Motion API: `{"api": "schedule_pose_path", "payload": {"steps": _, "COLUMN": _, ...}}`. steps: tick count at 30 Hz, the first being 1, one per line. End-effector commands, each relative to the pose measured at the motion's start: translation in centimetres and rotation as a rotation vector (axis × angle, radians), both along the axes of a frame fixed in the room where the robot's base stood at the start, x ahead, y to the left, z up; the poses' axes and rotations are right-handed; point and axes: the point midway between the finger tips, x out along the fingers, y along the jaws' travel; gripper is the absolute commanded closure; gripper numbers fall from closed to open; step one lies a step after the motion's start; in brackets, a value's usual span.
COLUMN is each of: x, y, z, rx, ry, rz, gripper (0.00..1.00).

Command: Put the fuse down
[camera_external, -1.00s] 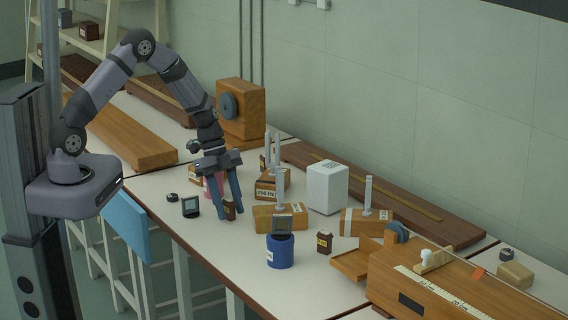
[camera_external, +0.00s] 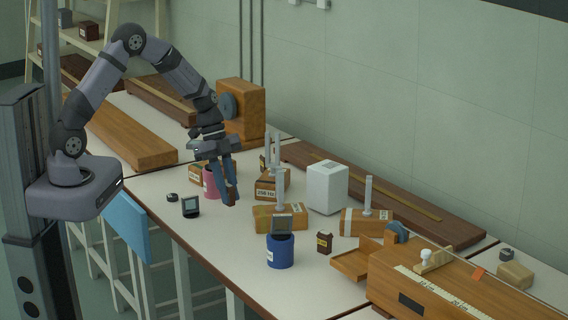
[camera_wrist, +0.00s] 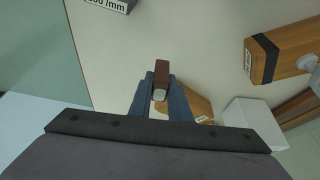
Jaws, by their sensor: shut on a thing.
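My gripper (camera_external: 231,199) is shut on the fuse (camera_wrist: 161,74), a small brown piece with a pale metal-looking end, which shows between the two blue-grey fingertips in the wrist view. In the external view only a small dark brown part of the fuse (camera_external: 232,203) shows at the fingertips. The fingers point down over the white bench top (camera_external: 190,250). I cannot tell whether the fuse touches the bench.
A pink cylinder (camera_external: 211,183) is just left of the fingers. A small dark display device (camera_external: 190,206), a wooden block (camera_external: 280,217), a blue pot (camera_external: 280,251) and a brown labelled box (camera_external: 324,242) stand around. The bench in front of the gripper is clear.

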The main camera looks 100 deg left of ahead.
Motion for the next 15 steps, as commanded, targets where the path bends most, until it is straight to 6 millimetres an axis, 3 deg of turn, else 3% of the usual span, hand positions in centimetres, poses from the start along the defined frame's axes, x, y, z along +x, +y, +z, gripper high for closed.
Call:
{"api": "schedule_pose_path", "payload": {"steps": 6, "x": 0.1, "y": 0.1, "z": 3.6, "rx": 0.004, "ry": -0.003, "rz": 0.000, "gripper": 1.00}}
{"api": "schedule_pose_path", "payload": {"steps": 15, "x": 0.0, "y": 0.0, "z": 5.7, "rx": 0.000, "ry": 0.000, "rz": 0.001, "gripper": 1.00}}
